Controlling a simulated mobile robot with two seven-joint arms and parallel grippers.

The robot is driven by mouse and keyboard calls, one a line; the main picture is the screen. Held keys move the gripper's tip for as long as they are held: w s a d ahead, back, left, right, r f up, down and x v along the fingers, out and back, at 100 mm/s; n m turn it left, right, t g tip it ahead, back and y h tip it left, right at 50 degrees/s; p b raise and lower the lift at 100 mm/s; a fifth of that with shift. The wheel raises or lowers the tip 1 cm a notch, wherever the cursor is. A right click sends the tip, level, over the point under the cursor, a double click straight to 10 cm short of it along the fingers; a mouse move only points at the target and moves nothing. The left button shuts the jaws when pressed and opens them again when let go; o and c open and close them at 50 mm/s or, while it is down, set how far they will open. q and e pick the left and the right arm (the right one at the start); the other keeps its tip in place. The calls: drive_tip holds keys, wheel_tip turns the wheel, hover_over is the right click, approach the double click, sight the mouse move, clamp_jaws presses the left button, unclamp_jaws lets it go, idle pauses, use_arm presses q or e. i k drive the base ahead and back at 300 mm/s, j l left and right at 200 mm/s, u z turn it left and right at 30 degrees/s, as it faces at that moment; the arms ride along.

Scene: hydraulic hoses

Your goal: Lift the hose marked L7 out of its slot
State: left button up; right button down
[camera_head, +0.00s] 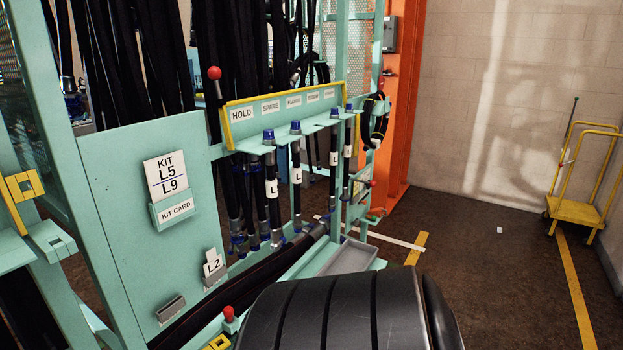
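Several black hoses with blue end caps hang upright from a pale green slotted rail (288,107). White bands mark a left hose (272,188), a second hose (297,176), a third hose (334,158) and a right hose (348,150). Each band seems to start with L, but the digits are too small to read, so I cannot tell which hose is L7. Neither of my grippers can be seen in the head view.
A kit card (166,173) reads L5 and L9, and a small tag (213,264) reads L2. Red knobs stand at the rack's upper left (214,73) and lower front (228,312). A grey tray (348,258) lies below the hoses. A yellow cart (575,210) stands far right; floor between is open.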

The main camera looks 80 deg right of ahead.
sight(296, 170)
drive_tip(key=z, duration=2.55)
drive_tip(key=i+l+u, duration=0.1)
drive_tip(key=u, duration=0.35)
drive_tip(key=l+u, duration=0.1)
drive_tip(key=u, duration=0.4)
drive_tip(key=i+l+u, duration=0.2)
drive_tip(key=l+u, duration=0.25)
drive_tip(key=l, duration=0.6)
drive_tip(key=l+u, duration=0.4)
drive_tip(key=l, duration=0.65)
